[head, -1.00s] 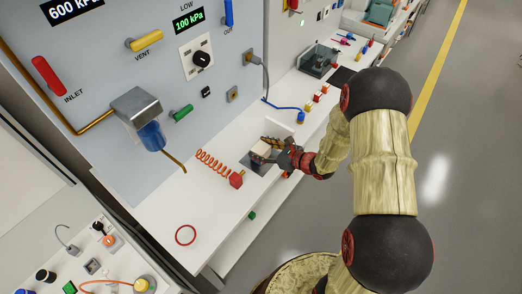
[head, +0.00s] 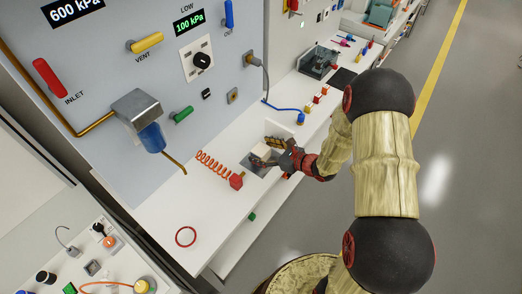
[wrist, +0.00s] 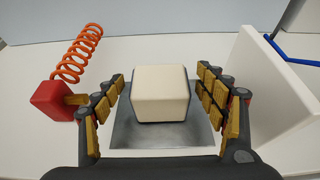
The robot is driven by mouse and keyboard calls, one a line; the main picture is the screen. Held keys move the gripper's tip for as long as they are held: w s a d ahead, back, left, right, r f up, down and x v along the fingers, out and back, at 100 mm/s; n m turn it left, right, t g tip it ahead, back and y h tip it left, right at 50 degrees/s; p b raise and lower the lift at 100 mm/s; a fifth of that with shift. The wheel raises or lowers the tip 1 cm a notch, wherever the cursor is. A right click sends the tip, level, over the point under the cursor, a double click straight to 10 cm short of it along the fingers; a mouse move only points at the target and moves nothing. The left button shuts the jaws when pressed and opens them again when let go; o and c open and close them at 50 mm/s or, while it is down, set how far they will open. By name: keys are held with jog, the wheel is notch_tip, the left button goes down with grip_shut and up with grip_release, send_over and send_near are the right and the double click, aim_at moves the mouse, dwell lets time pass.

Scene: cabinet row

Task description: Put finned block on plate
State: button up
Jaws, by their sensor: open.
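A cream block (wrist: 161,95) with rounded edges and dark sides sits on a grey metal plate (wrist: 160,139) in the wrist view; no fins are clearly visible from here. In the head view the block (head: 261,151) rests on the plate (head: 255,168) on the white counter. My gripper (wrist: 161,78) is open, with one finger on each side of the block and a visible gap to both sides. In the head view my gripper (head: 275,151) reaches in from the right and partly hides the block and plate.
An orange coil (wrist: 78,55) with a red block (wrist: 58,101) lies left of the plate. A white upright panel (wrist: 268,82) stands close on the right, with a blue hose (wrist: 290,55) beyond it. A red ring (head: 185,235) lies on the clear near counter.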

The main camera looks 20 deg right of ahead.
jog(key=p+v, duration=0.3)
jog(key=v, duration=0.8)
jog(key=s+a+r+n+g+y, duration=0.1)
jog(key=s+a+r+n+g, duration=0.7)
jog(key=a+r+n, duration=0.6)
jog(key=s+d+r+n+t+h, duration=0.1)
jog(key=s+d+r+n+h, duration=0.2)
jog(key=s+r+n, duration=0.3)
jog(key=s+d+r+n+t+h, duration=0.1)
jog(key=s+d+r+n+h, duration=0.3)
jog(key=s+r+n, duration=0.3)
jog(key=shift+s+d+r+n+t+h, duration=0.25)
jog(key=shift+d+r+n+t+h, duration=0.25)
jog(key=shift+n+h, duration=0.4)
jog(key=shift+a+r, duration=0.1)
jog(key=shift+a, duration=0.05)
jog(key=shift+c, duration=1.4)
